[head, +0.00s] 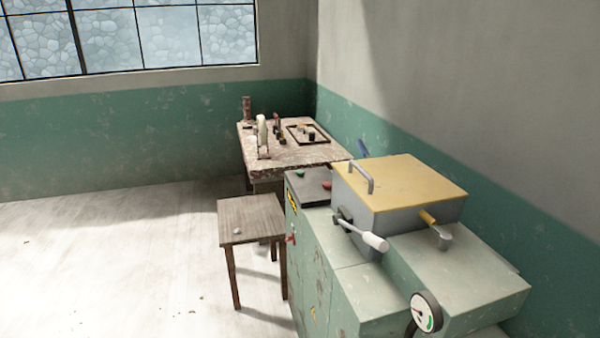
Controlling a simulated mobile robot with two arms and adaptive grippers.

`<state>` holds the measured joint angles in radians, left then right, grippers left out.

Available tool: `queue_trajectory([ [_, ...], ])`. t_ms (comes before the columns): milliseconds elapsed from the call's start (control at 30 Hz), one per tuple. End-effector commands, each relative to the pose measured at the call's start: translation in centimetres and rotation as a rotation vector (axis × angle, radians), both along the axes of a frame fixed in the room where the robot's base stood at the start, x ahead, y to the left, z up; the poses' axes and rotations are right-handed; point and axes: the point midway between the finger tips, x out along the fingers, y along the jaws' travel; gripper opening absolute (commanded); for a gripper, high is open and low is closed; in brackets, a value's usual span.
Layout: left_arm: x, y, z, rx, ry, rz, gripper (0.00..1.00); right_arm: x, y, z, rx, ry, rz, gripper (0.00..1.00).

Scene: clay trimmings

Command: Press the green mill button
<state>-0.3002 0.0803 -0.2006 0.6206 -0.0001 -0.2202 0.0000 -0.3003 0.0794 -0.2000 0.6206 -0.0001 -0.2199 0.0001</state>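The green button (300,173) sits on the dark control panel (312,190) at the far end of the pale green mill (390,282). A red button (326,185) is beside it, to the right. The mill has a yellow-topped hopper box (405,182) with a grey handle on its lid. A lever with a white grip (374,241) sticks out from the box's near side. Neither of my grippers shows in the head view.
A small wooden stool (250,218) with a small pale lump on it stands left of the mill. Behind is a worn table (275,158) with tools and a tray (308,135). A gauge (426,311) stands at the mill's near end. The floor at left is clear.

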Motion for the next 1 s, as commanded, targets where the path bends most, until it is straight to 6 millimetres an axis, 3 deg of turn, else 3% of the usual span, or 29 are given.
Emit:
queue_trajectory([
  [1000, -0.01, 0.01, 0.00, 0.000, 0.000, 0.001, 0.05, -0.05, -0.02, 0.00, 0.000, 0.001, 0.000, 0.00],
])
